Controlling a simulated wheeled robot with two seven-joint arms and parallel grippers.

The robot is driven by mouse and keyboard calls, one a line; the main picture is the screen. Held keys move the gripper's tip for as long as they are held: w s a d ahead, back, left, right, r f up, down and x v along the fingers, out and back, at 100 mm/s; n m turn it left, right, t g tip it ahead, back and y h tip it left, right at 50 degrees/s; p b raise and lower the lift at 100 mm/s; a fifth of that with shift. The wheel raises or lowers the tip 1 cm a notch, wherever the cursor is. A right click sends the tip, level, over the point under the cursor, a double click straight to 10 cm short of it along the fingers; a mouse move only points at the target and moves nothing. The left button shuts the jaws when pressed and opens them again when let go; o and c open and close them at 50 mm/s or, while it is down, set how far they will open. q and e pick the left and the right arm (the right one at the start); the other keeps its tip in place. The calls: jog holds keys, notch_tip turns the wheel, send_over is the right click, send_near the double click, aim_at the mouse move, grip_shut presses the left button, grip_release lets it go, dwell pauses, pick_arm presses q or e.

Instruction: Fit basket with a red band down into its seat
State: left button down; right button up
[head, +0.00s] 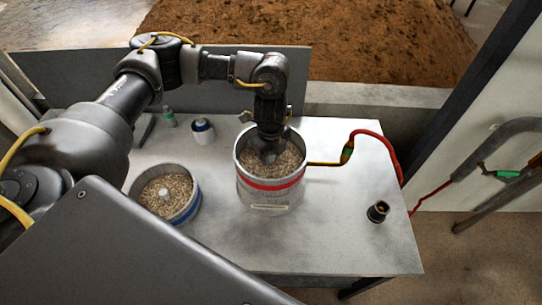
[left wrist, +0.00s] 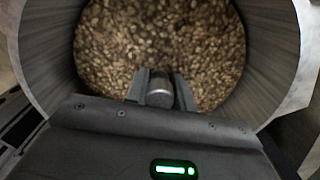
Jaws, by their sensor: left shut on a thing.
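The basket with a red band (head: 270,184) is a round metal basket full of grain, at the middle of the table in the head view. Its wall also shows in the left wrist view (left wrist: 270,60), with grain inside. My left gripper (head: 268,153) reaches down into it from above. In the left wrist view its fingers (left wrist: 159,92) are shut on a short round metal post in the middle of the grain. Below the red band is a pale cylinder part with a label (head: 268,207). I cannot tell whether the basket is fully down there. My right gripper is out of view.
A basket with a blue band (head: 186,212), also full of grain with a central knob, stands to the left. A red hose (head: 381,143) and a dark cup (head: 377,211) are at right. The table front (head: 330,245) is clear.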

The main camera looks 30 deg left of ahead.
pick_arm(q)
jog(key=shift+f, duration=0.1)
dwell(0.3)
jog(key=c, duration=1.1)
grip_release()
jog(key=shift+f, duration=0.1)
notch_tip(320, 180, up, 11)
jog(key=shift+b, duration=0.5)
jog(key=shift+d, duration=0.1)
